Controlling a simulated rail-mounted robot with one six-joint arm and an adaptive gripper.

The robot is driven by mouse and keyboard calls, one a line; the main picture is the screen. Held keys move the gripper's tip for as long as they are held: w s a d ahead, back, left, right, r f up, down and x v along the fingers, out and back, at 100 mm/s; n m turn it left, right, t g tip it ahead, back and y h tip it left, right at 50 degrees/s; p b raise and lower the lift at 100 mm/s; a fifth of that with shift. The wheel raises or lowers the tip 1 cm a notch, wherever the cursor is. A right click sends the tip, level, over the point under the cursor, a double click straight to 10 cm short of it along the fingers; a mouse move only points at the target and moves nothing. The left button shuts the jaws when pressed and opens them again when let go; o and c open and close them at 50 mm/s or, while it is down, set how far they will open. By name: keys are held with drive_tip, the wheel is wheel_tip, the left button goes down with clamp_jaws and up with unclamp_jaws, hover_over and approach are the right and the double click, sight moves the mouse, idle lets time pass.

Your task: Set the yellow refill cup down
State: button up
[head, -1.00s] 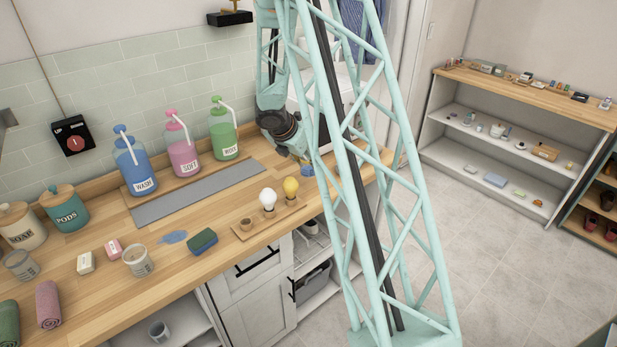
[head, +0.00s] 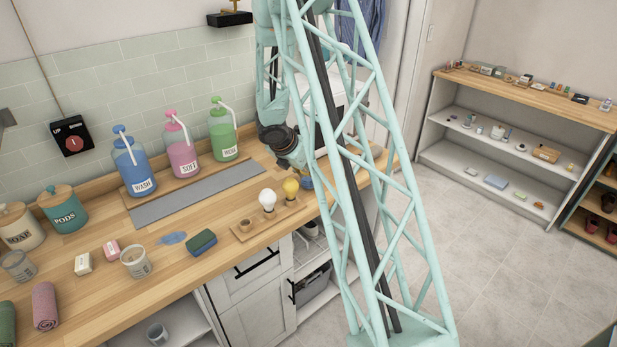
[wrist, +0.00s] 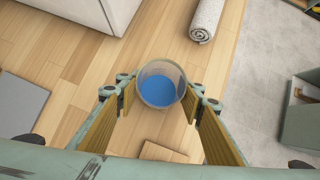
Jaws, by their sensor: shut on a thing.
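A clear cup (wrist: 172,70) with blue contents is between my gripper's (wrist: 160,92) two yellow-padded fingers in the wrist view. The fingers are shut on its sides. No yellow shows on this cup. Wooden counter (wrist: 75,50) lies below it; I cannot tell whether its base touches the wood. In the head view my lattice arm hides most of the gripper; a small blue patch (head: 306,183) shows low at the counter's right part, just behind the bulb tray (head: 250,233).
A white bulb (head: 267,199) and a yellow bulb (head: 291,188) stand on the tray. The grey mat (head: 205,190) lies to the left, with several pump bottles behind it. A rolled pale towel (wrist: 208,18) and a white box (wrist: 95,8) are near the cup.

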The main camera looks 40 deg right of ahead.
drive_tip(key=shift+f, duration=0.25)
drive_tip(key=o, duration=0.8)
drive_tip(key=shift+r, duration=0.25)
drive_tip(key=shift+a+r, duration=0.15)
drive_tip(key=shift+r, duration=0.1)
drive_tip(key=p+v, duration=0.2)
drive_tip(key=v, duration=0.9)
drive_tip(key=shift+s+a+r, duration=0.1)
drive_tip(key=shift+a, duration=0.05)
drive_tip(key=shift+r, duration=0.1)
